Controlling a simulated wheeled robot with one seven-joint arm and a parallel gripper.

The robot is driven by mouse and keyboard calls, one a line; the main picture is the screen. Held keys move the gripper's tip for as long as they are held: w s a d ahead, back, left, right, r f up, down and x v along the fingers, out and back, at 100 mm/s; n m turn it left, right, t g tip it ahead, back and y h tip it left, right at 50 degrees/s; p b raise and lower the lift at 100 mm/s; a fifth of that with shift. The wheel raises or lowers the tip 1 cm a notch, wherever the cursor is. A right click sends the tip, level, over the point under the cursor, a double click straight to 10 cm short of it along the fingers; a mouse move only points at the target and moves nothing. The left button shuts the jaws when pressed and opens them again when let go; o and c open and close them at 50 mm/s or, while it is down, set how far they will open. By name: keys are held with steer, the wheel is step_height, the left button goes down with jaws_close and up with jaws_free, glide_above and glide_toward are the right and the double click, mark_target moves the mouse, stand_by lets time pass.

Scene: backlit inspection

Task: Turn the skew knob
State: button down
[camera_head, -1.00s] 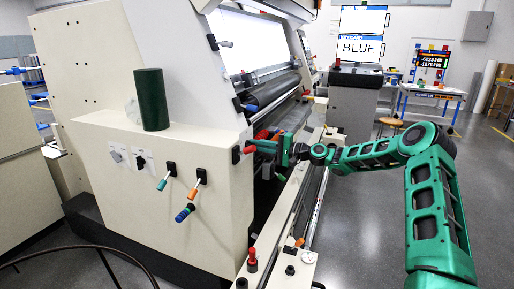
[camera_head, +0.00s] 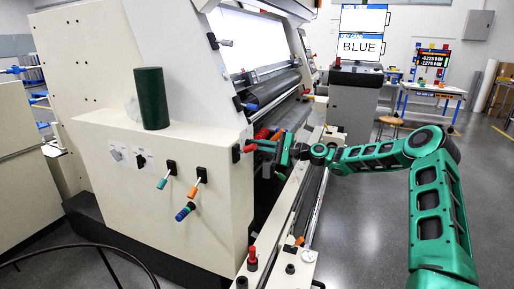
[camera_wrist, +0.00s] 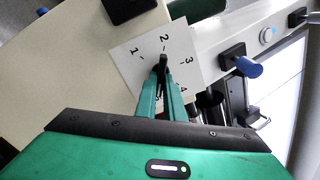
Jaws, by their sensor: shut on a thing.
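The skew knob (camera_wrist: 163,62) is a small black knob on a white dial plate (camera_wrist: 128,66) with printed numbers, in the wrist view. My gripper (camera_wrist: 162,82) has its two green fingers closed on the knob, which hides part of it. The knob's visible upper end is nearest the 2 mark. The lower part of the dial is partly covered by the fingers. In the head view, my gripper (camera_head: 265,147) reaches the right side of the cream machine housing (camera_head: 222,222); the dial does not show clearly there.
A blue-handled lever (camera_wrist: 248,68) stands right of the dial in the wrist view. In the head view, a red handle (camera_head: 249,148) is close to my gripper. The rollers (camera_head: 272,90) and a rail (camera_head: 290,210) are beside my arm. Grey floor (camera_head: 365,225) is open to the right.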

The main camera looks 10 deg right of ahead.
steer(key=shift+w+d+f, duration=0.1)
steer(key=shift+d+f, duration=0.1)
steer(key=shift+f, duration=0.1)
steer(key=c, duration=1.9)
jaws_free()
steer(key=shift+o, duration=0.2)
steer(key=shift+a+r, duration=0.1)
steer(key=v, duration=1)
steer(key=shift+s+d, duration=0.2)
steer(key=shift+d, duration=0.15)
